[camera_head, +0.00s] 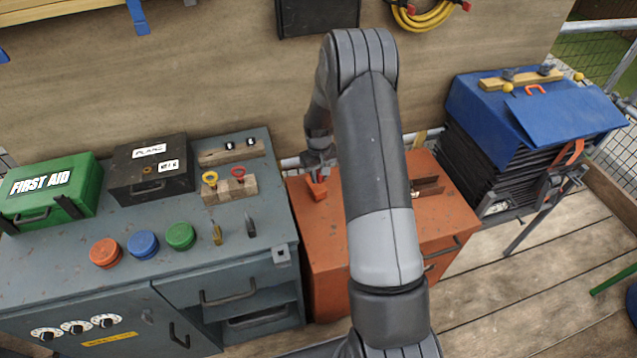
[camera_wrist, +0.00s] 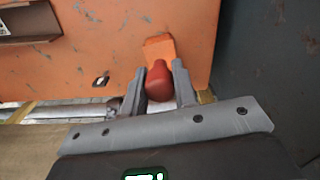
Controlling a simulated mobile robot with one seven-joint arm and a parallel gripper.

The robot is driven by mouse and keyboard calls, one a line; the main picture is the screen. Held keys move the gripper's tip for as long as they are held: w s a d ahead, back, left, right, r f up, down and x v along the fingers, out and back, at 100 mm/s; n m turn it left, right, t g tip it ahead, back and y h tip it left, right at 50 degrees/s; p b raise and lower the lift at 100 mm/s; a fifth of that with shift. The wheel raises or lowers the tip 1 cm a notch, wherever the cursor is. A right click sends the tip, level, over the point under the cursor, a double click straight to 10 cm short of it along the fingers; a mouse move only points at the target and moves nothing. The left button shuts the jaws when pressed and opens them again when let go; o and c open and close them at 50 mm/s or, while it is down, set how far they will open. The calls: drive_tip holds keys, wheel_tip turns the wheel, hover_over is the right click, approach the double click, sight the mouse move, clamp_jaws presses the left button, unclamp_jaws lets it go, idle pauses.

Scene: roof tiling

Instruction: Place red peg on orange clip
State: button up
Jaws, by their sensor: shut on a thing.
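My gripper (camera_wrist: 160,88) is shut on the red peg (camera_wrist: 158,82), whose rounded red end shows between the two grey fingers in the wrist view. An orange block-like piece (camera_wrist: 160,47) shows right beside the peg, past the fingertips; I cannot tell whether the two are joined or only touching. In the head view this orange piece (camera_head: 317,188) is under my gripper (camera_head: 318,172), over the back left of the orange cabinet. A small orange U-shaped clip (camera_head: 535,89) is on the blue-covered stack at the right. The peg cannot be made out separately in the head view.
The orange cabinet (camera_head: 345,235) has a dark brown holder (camera_head: 428,187) on top. The grey cabinet (camera_head: 150,265) at the left carries boxes, coloured caps and small tools. A wooden strip with yellow knobs (camera_head: 522,78) lies on the blue stack (camera_head: 468,103).

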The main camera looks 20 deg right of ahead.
sight(319, 183)
drive_tip(key=shift+w+a+f, duration=0.1)
drive_tip(key=shift+f, duration=2)
drive_tip(key=shift+f, duration=0.15)
drive_tip(key=o, duration=0.9)
drive_tip(key=shift+o, duration=0.2)
